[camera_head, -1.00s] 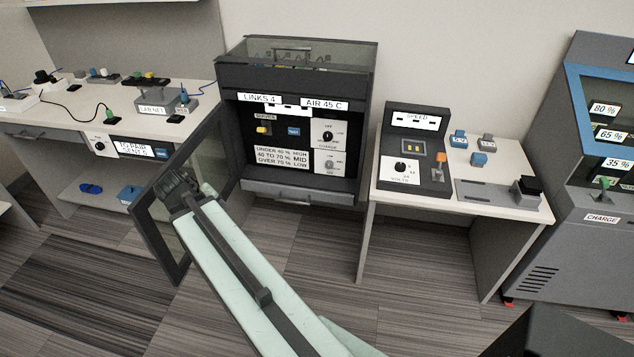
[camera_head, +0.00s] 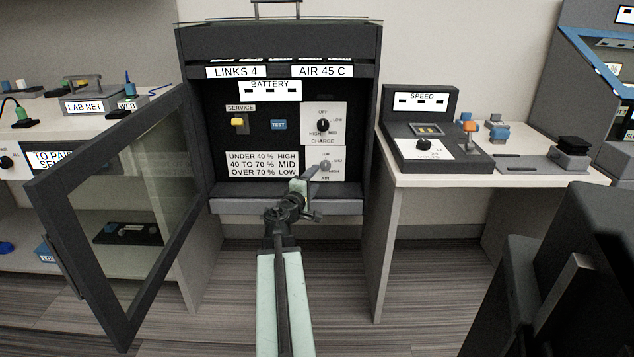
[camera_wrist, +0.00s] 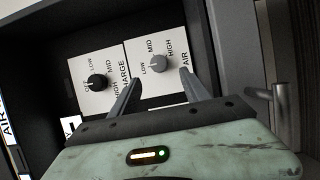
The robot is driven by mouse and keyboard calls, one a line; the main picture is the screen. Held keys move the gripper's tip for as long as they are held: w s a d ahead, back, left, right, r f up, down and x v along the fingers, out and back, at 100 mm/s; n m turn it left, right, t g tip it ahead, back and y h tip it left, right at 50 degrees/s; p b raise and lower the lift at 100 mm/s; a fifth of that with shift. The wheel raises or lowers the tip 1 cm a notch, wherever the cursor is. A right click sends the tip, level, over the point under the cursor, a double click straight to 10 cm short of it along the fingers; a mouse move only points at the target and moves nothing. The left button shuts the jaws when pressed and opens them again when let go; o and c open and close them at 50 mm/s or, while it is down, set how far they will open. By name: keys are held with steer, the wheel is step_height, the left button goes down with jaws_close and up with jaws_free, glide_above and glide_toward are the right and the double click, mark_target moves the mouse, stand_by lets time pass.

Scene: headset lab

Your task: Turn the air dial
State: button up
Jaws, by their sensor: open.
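The air dial (camera_head: 326,166) is a small grey knob on a white plate marked AIR, at the lower right inside the open cabinet (camera_head: 196,120). In the wrist view the grey air dial (camera_wrist: 160,63) lies just beyond my fingertips, in line with the gap between them. LOW, MID and HIGH are printed around it. My gripper (camera_wrist: 160,76) is open and empty, and no contact with the dial shows. In the head view my gripper (camera_head: 312,174) is in front of the air plate and partly covers it. Which mark the dial points at is hard to tell.
The black charge dial (camera_head: 323,125) sits directly above the air plate. A TEST button (camera_head: 279,125) and a yellow service switch (camera_head: 238,122) are left of it. The glass door (camera_head: 150,190) stands open at left. A desk (camera_head: 440,178) with a speed panel (camera_head: 425,112) is at right.

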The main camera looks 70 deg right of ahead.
mark_target(324, 167)
steer(key=d, duration=0.8)
steer(key=shift+s+r, duration=0.1)
steer(key=shift+a, duration=0.1)
jaws_close()
